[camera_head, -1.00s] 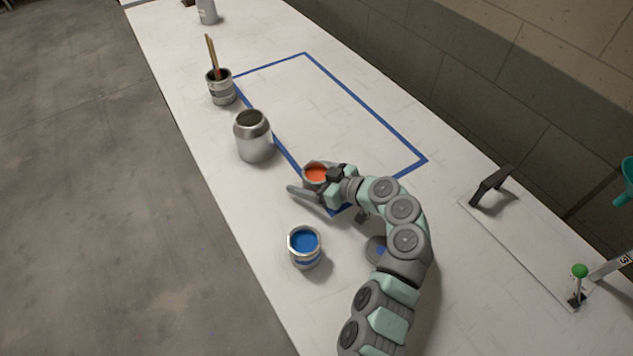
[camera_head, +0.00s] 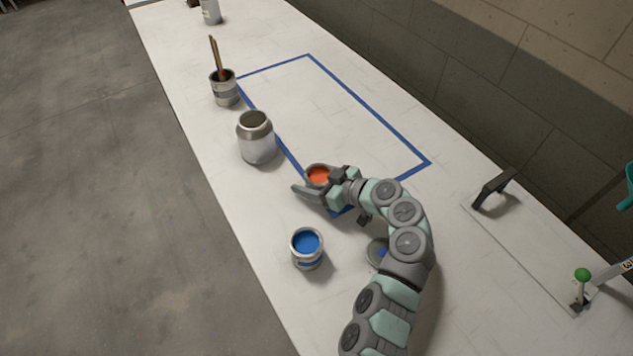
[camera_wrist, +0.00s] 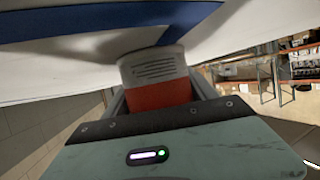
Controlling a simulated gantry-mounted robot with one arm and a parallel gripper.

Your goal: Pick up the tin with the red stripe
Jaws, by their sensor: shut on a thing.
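The tin with the red stripe (camera_head: 318,175) holds orange-red paint and stands near the blue-taped outline's near corner in the head view. In the wrist view the tin (camera_wrist: 155,80) shows a grey label with dark lines and a red band, between the fingers. My gripper (camera_head: 322,188) is shut on it, one finger on its near side. The wrist view also shows my gripper (camera_wrist: 158,100) close up. The tin's lower part is mostly hidden in the head view; I cannot tell whether it touches the table.
A tin of blue paint (camera_head: 307,248) stands in front of my gripper. A larger metal can (camera_head: 256,140) and a tin with brushes (camera_head: 224,90) stand farther back along the left. A board with a black handle (camera_head: 525,245) lies right. The taped area (camera_head: 335,110) is clear.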

